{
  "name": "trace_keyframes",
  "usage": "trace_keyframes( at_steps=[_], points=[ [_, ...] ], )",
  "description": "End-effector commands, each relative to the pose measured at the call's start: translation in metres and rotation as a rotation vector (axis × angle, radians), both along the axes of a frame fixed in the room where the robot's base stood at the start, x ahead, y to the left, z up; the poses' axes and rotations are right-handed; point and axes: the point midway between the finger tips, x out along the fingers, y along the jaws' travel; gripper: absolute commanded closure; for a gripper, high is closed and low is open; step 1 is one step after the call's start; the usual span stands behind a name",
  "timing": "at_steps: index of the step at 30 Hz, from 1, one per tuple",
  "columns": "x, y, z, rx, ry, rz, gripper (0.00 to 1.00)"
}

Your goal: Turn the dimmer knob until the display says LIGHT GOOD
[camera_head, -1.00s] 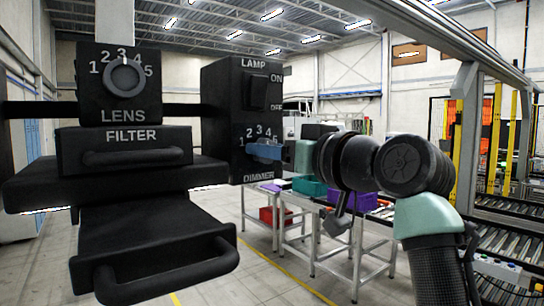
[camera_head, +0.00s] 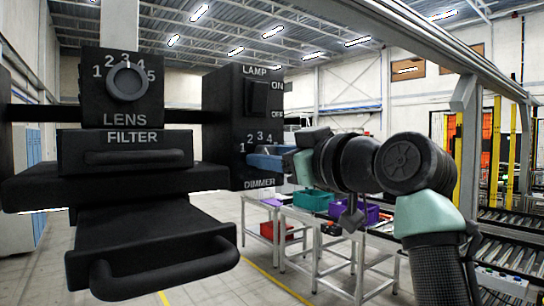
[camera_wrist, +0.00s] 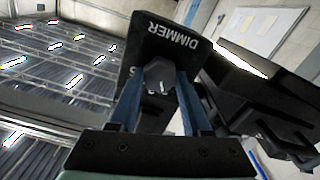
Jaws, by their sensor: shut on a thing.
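The dimmer knob (camera_wrist: 158,76) is a dark, faceted knob on the face of a black box (camera_head: 226,115) marked DIMMER. My gripper (camera_head: 262,161) reaches it from the right and is shut on it. In the wrist view its two blue fingers stand on either side of the knob, and a light pointer mark shows on the knob. In the head view the fingers hide the knob; the numbers 1 to 4 show above them. I cannot read the knob's setting. No display shows in either view.
A lamp switch (camera_head: 258,98) sits above the dimmer on the same box. To the left are a lens knob (camera_head: 128,82), a filter drawer (camera_head: 125,150) and a lower black drawer with a handle (camera_head: 165,268). Tables with coloured bins (camera_head: 313,200) stand behind my arm.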

Motion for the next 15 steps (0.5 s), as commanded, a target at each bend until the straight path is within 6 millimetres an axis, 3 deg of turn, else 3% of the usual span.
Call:
trace_keyframes(
  at_steps=[2, 3, 7, 8, 15],
  points=[
    [-0.0002, 0.0000, 0.0005, 0.001, -0.001, 0.000, 1.00],
    [-0.0002, 0.0000, 0.0005, 0.001, -0.001, 0.000, 0.50],
    [-0.0002, 0.0000, 0.0005, 0.001, 0.000, 0.000, 0.27],
    [-0.0002, 0.0000, 0.0005, 0.001, 0.000, 0.000, 0.22],
    [-0.0002, -0.0001, 0.0003, 0.001, 0.001, 0.000, 0.22]
  ],
)
